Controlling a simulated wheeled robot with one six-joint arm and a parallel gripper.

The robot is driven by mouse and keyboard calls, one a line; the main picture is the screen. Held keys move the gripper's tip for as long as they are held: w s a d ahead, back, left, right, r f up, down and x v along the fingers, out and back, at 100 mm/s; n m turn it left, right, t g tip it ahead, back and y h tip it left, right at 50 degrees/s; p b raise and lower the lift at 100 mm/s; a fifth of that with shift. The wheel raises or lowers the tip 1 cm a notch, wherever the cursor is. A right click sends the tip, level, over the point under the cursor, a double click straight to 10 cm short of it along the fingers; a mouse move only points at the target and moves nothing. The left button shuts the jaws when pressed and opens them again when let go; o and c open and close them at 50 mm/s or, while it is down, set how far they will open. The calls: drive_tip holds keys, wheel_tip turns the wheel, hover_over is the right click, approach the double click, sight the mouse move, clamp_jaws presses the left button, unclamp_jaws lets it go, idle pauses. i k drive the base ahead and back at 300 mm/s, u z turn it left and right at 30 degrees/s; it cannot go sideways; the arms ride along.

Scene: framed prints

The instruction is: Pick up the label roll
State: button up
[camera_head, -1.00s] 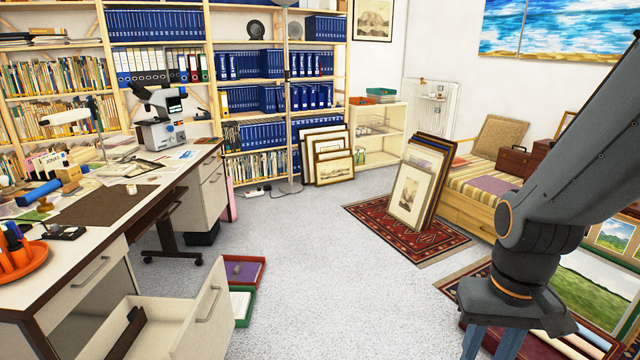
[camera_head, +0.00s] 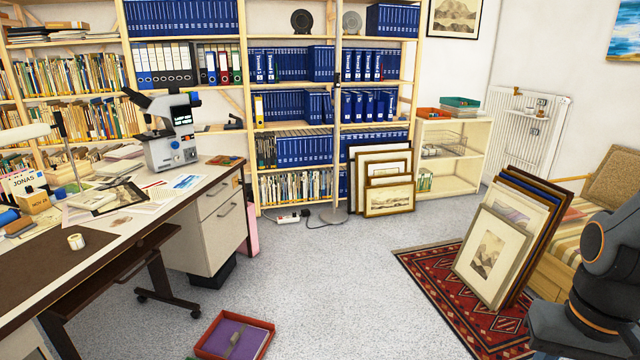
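A small white roll with a tan core (camera_head: 76,242), which looks like the label roll, stands on the desk (camera_head: 120,228) at the left. It sits at the far edge of the brown desk mat (camera_head: 35,272). My arm shows at the lower right, far from the desk and to the right of the roll. My gripper's fingers are below the picture's edge, so I cannot see whether they hold anything.
A microscope (camera_head: 172,130) and papers (camera_head: 150,195) lie behind the roll on the desk. A red tray (camera_head: 262,345) is on the floor. Framed pictures (camera_head: 490,245) lean on a red rug at right.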

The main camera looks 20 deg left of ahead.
sight(76, 242)
drive_tip(key=u, duration=0.3)
drive_tip(key=i, duration=1.75)
drive_tip(key=u, duration=1.6)
drive_tip(key=i, duration=0.85)
drive_tip(key=u, duration=1.3)
drive_tip(key=i, duration=0.5)
drive_tip(key=u, duration=0.25)
